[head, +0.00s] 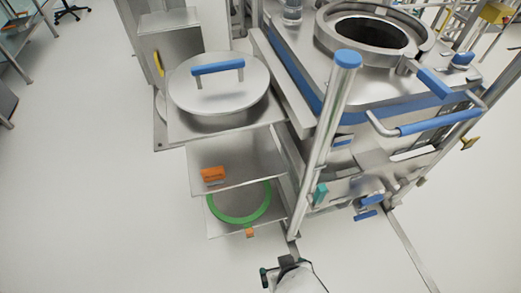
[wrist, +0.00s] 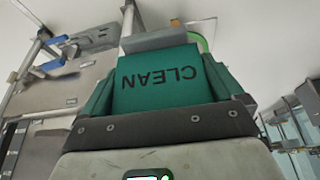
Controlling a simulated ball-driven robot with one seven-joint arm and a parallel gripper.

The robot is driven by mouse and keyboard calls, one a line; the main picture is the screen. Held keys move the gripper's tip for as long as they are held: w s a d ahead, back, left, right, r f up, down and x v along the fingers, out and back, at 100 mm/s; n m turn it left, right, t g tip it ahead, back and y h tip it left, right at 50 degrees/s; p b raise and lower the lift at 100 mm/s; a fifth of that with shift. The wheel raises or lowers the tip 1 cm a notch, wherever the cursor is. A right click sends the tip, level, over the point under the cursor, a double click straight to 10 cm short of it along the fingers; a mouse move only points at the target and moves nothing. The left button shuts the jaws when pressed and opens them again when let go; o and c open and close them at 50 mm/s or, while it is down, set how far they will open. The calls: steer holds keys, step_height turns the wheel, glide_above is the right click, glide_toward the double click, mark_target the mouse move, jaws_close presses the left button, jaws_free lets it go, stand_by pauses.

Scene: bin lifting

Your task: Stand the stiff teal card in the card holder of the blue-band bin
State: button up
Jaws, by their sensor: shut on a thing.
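In the wrist view the stiff teal card (wrist: 165,78), printed CLEAN and upside down in the picture, sits between the fingers of my gripper. My gripper (head: 287,263) is shut on it and shows at the bottom of the head view, in front of the blue-band bin (head: 308,92). I cannot make out the card clearly in the head view. A grey strip (wrist: 160,40) lies across the card's far end in the wrist view; I cannot tell whether it is the card holder or whether it touches the card.
A shelf stand left of the bin bears a round lid (head: 218,88) with a blue handle, an orange block (head: 213,175) and a green ring (head: 238,217). A small teal piece (head: 320,193) is by the bin's post.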

steer(key=w+d+r+m+h, duration=0.1)
steer(key=w+d+m, duration=0.1)
steer(key=w+d, duration=0.9)
steer(key=d, duration=0.2)
steer(key=shift+w+d+m, duration=0.2)
steer(key=shift+d+m, duration=0.1)
steer(key=shift+d, duration=0.1)
